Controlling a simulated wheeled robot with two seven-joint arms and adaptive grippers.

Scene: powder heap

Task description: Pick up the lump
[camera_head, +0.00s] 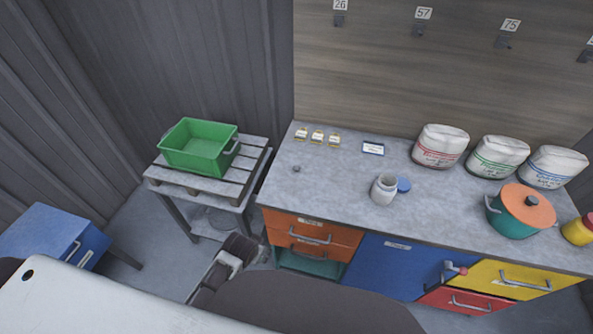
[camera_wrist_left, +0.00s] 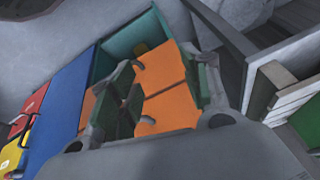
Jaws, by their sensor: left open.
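A small dark grey lump (camera_head: 297,169) sits on the left part of the grey worktop (camera_head: 330,185), in front of several small labelled bottles. My left gripper (camera_head: 243,247) is low in the head view, in front of and below the worktop's left end, apart from the lump. In the left wrist view my left gripper (camera_wrist_left: 168,78) is open and empty, with orange drawer fronts (camera_wrist_left: 168,98) showing between and beyond its fingers. The lump does not show in the left wrist view. My right gripper is not in view.
A green crate (camera_head: 199,147) stands on a slatted side table (camera_head: 250,160) left of the worktop. The worktop around the lump is clear.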

